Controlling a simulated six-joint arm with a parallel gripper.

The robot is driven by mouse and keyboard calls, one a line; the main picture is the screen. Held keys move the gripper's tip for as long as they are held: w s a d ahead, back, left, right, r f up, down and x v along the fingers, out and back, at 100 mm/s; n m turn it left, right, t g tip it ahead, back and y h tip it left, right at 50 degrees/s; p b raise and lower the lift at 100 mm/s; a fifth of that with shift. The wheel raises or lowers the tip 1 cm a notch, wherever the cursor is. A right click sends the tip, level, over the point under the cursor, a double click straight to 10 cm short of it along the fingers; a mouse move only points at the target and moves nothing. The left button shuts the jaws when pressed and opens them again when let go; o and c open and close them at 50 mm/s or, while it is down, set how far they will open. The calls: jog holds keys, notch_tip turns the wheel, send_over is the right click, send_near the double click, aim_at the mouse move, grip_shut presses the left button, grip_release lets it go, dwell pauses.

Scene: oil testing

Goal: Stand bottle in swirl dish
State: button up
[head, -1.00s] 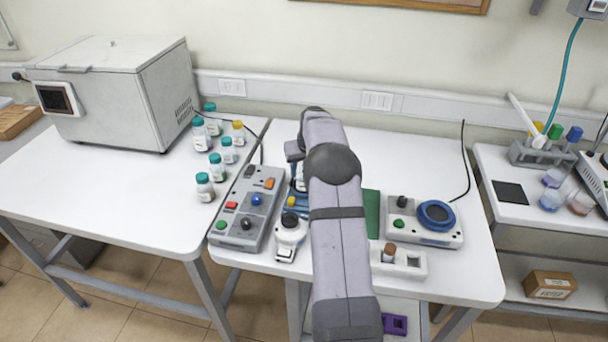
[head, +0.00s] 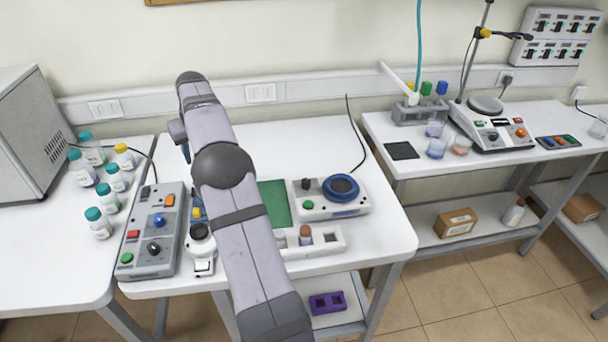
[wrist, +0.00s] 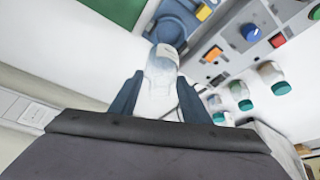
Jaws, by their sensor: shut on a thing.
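My gripper (head: 185,152) is mostly hidden behind my arm in the head view, above the back left part of the middle table. In the wrist view my gripper (wrist: 158,98) is shut on a pale, clear bottle (wrist: 162,72), held between its two dark blue fingers. The bottle cannot be made out in the head view. The swirl dish (head: 341,187) looks like a round blue dish on a white device with a black knob and a green button. It stands right of my arm, apart from my gripper, and appears empty.
A grey control box (head: 153,238) and a white instrument (head: 201,245) stand left of my arm. Several teal-capped bottles (head: 98,222) stand on the left table.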

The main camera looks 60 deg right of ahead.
jog(key=s+d+r+m+h+p, duration=0.1)
jog(key=s+d+r+m, duration=0.15)
jog(key=s+d, duration=0.7)
jog(key=s+d+r+m+h+p, duration=0.15)
jog(key=s+d+r, duration=0.25)
jog(key=s+d, duration=0.55)
jog(key=s+d+m+g, duration=0.2)
jog(key=s+m, duration=0.5)
jog(key=s+d+f+m+g, duration=0.1)
jog(key=s+m+g, duration=0.2)
jog(key=s+m, duration=0.3)
jog(key=shift+s+d+m+g, duration=0.3)
jog(key=shift+s+d+m, duration=0.1)
jog(key=shift+s, duration=0.4)
jog(key=shift+f+p, duration=1.4)
jog(key=shift+f, duration=3.7)
